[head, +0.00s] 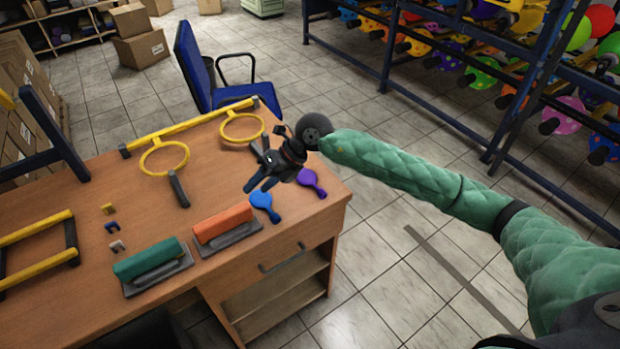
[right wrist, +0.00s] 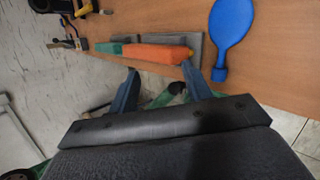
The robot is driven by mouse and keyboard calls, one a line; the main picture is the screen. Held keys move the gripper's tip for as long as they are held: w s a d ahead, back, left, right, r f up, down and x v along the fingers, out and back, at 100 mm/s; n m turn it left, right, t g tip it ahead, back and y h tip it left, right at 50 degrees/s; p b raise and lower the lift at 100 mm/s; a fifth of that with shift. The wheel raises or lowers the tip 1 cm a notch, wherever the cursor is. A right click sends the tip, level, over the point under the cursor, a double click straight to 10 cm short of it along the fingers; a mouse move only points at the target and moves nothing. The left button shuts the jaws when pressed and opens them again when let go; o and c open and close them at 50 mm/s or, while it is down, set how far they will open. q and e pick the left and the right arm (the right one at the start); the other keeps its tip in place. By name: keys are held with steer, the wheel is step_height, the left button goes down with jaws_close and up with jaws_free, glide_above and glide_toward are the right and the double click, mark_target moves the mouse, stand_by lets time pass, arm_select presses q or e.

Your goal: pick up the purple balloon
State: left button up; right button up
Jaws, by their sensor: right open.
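The purple balloon (head: 312,182) lies flat on the brown desk near its right front corner. A blue balloon (head: 264,203) lies to its left, and it also shows at the upper right of the right wrist view (right wrist: 232,30). My right gripper (head: 258,184) is above the desk, just left of the purple balloon and close to the blue one. Its two fingers are apart and empty in the right wrist view (right wrist: 160,72). The purple balloon does not show in that view. My left gripper is not in view.
An orange-topped block (head: 223,228) and a green-topped block (head: 148,262) lie along the desk's (head: 95,222) front. Yellow rings (head: 165,157) on a yellow bar stand behind. A blue chair (head: 196,72) is beyond the desk, and a rack (head: 440,110) with colourful balloons is at right.

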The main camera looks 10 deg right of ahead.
steer(key=w+d+f+h, duration=0.3)
steer(key=d+h, duration=0.2)
steer(key=d, duration=0.3)
steer(key=m+h+p, duration=0.1)
steer(key=h, duration=0.3)
glide_above(323, 191)
steer(key=shift+w+a+f, duration=0.15)
steer(key=shift+f, duration=0.55)
steer(key=shift+f+p, duration=0.7)
steer(key=shift+f, duration=0.3)
steer(key=f+p, duration=0.3)
steer(key=f, duration=0.1)
steer(key=shift+s+f+p, duration=0.2)
steer(key=shift+f+p, duration=0.1)
steer(key=shift+p, duration=0.05)
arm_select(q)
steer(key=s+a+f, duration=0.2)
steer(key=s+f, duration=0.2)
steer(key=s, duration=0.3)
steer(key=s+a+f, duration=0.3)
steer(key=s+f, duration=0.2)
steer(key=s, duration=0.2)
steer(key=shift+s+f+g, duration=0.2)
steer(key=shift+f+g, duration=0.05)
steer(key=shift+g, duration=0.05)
arm_select(e)
steer(key=shift+f, duration=0.3)
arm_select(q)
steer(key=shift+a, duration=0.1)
